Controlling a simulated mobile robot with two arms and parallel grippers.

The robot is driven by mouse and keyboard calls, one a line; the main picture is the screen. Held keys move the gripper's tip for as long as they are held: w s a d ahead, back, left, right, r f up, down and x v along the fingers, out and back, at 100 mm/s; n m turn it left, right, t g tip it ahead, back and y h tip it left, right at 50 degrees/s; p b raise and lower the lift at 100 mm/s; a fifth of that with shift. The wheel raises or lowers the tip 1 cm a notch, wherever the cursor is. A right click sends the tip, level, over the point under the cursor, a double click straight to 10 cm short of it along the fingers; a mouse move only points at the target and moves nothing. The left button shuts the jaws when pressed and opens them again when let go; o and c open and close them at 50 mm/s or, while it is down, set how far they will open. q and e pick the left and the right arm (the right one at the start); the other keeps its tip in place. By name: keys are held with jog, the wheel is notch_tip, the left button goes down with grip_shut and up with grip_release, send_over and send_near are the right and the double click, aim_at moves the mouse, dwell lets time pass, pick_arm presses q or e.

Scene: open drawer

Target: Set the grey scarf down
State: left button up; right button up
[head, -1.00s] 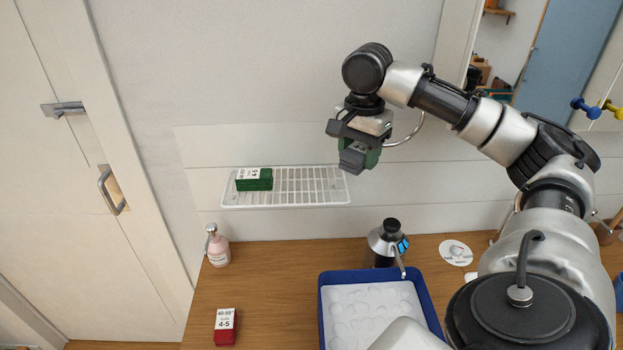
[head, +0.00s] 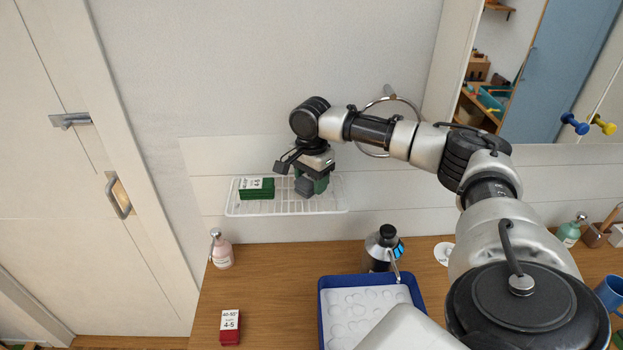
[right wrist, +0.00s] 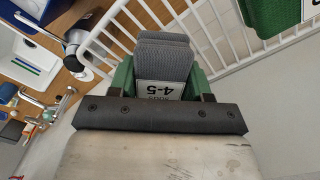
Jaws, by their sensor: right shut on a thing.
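The grey scarf (head: 304,187) is a small folded block with a white "4-5" label. My right gripper (head: 311,184) is shut on it, over the middle-right part of the white wire rack (head: 285,206) on the wall. In the right wrist view the scarf (right wrist: 164,55) sits between the green-sided fingers, with the rack bars behind it. I cannot tell whether the scarf touches the rack. A green folded stack (head: 257,191) with a white label lies on the rack's left part, apart from the scarf. My left gripper is not in view.
A red labelled block (head: 230,328), a pink pump bottle (head: 222,250), a dark flask (head: 378,254) and a blue-rimmed tray (head: 420,308) stand on the wooden counter (head: 275,285) below. The rack is bare between the green stack and the scarf and at its right end.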

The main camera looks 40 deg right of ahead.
jog(key=shift+f, duration=0.65)
jog(key=o, duration=0.9)
jog(key=shift+f, duration=0.15)
notch_tip(320, 180, up, 11)
jog(key=b, duration=0.2)
jog(key=shift+b, duration=0.3)
jog(key=shift+r, duration=0.7)
jog(key=shift+f, duration=0.1)
